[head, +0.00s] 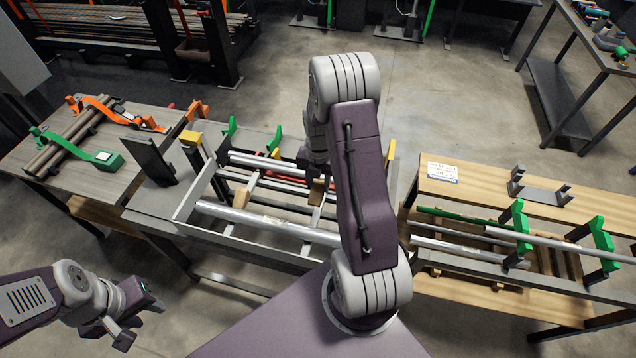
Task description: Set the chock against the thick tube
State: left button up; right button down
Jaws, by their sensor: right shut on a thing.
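A thick silver tube (265,222) lies across the near part of the grey bench frame. A thinner tube (262,163) lies behind it. My right arm comes down over the bench, and its gripper (317,178) is shut on a small brown block, which looks like the chock (316,191), between the two tubes. The arm partly hides the gripper and the right end of the thick tube. I cannot tell whether the chock touches a tube. My left gripper (138,318) is open and empty, low at the left, away from the bench.
A left table (50,187) holds a stack of brown rods and orange and green clamps. A right wooden table (470,188) carries a paper label and a grey bracket (540,190). Green posts (600,240) hold more tubes. Dark upright plates stand at the bench's left end.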

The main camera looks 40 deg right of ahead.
aim_at(318, 193)
jog(key=shift+s+a+f+b, duration=0.2)
jog(key=shift+f+b, duration=0.2)
jog(key=shift+f, duration=0.35)
jog(key=shift+f+b, duration=0.9)
jog(key=shift+f, duration=0.45)
jog(key=shift+s+a+f+b, duration=0.15)
jog(key=shift+a+f+b, duration=0.05)
jog(key=shift+f+b, duration=0.55)
notch_tip(318, 193, down, 2)
jog(key=shift+f+b, duration=0.1)
jog(key=shift+b, duration=0.45)
jog(key=shift+s+a+f+b, duration=0.5)
jog(key=shift+s+a+f, duration=0.2)
jog(key=shift+a, duration=0.1)
jog(key=c, duration=0.9)
grip_release()
jog(key=shift+o, duration=0.2)
